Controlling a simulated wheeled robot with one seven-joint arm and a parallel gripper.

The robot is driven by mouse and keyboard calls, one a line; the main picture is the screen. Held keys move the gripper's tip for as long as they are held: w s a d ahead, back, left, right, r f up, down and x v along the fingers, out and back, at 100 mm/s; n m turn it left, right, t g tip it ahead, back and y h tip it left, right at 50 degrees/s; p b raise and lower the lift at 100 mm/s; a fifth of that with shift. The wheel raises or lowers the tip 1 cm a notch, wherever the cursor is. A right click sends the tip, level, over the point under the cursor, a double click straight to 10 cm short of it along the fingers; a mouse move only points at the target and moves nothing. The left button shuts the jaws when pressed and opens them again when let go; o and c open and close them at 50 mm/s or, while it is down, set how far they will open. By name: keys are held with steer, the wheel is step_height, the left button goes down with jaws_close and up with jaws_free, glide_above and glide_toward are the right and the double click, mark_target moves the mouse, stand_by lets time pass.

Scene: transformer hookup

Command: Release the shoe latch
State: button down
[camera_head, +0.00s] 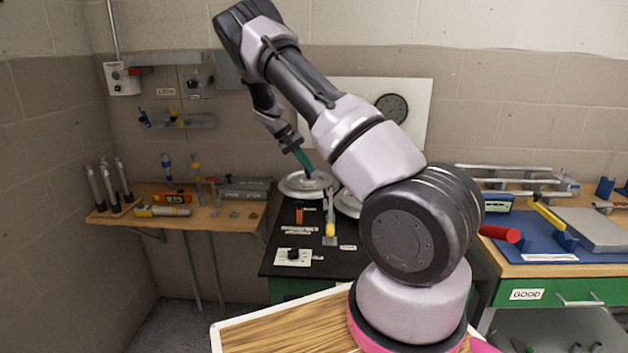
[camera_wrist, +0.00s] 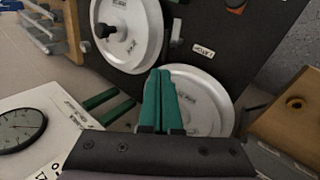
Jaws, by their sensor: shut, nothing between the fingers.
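My gripper (camera_head: 307,168) is shut and empty, its green fingers pointing down at the left silver disc (camera_head: 298,185) on the black bench. In the wrist view my gripper (camera_wrist: 160,74) is in front of the nearer silver disc (camera_wrist: 205,88); whether it touches the disc cannot be told. A small white label (camera_wrist: 203,50), seemingly reading LATCH upside down, lies on the black top beside the discs. A small grey piece (camera_wrist: 176,27) stands between that label and the farther disc (camera_wrist: 128,30). I cannot tell for sure which part is the shoe latch.
A yellow-tipped lever (camera_head: 330,229), an orange piece (camera_head: 299,215) and a white plate with a black knob (camera_head: 293,256) are on the bench front. A dial panel (camera_head: 412,95) stands behind. Wooden side benches (camera_head: 235,217) hold tools. My arm hides part of the bench's right side.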

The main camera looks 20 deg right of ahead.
steer(key=v, duration=0.6)
steer(key=shift+a+f, duration=0.1)
steer(key=shift+f, duration=0.05)
